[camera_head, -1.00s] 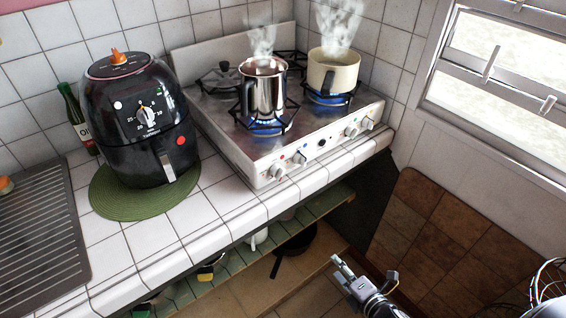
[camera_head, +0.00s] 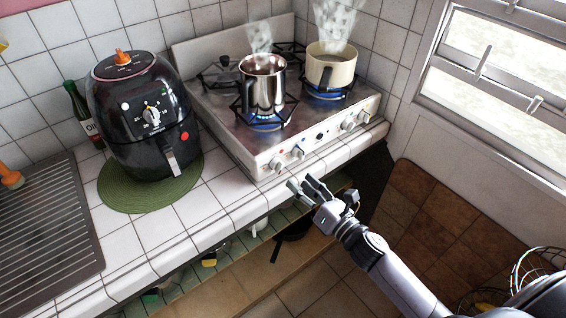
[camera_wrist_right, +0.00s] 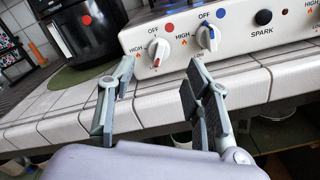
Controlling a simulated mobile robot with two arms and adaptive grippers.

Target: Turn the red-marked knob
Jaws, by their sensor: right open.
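The red-marked knob (camera_head: 276,163) is the leftmost knob on the stove's front panel. In the right wrist view the white knob (camera_wrist_right: 158,49) has a red mark at its lower end, with a red dot above it. My right gripper (camera_head: 299,183) is open and empty, in front of the counter edge and below the panel. In the right wrist view its fingers (camera_wrist_right: 160,72) are spread, with the red-marked knob between and beyond them, not touched. A blue-marked knob (camera_wrist_right: 207,36) is just to its right. My left gripper is not in view.
A steel pot (camera_head: 263,88) and a cream pot (camera_head: 332,66) steam over blue flames on the stove (camera_head: 215,122). A black air fryer (camera_head: 150,118) stands on a green mat (camera_head: 114,196) to the left. The tiled counter edge (camera_head: 240,205) lies below the panel.

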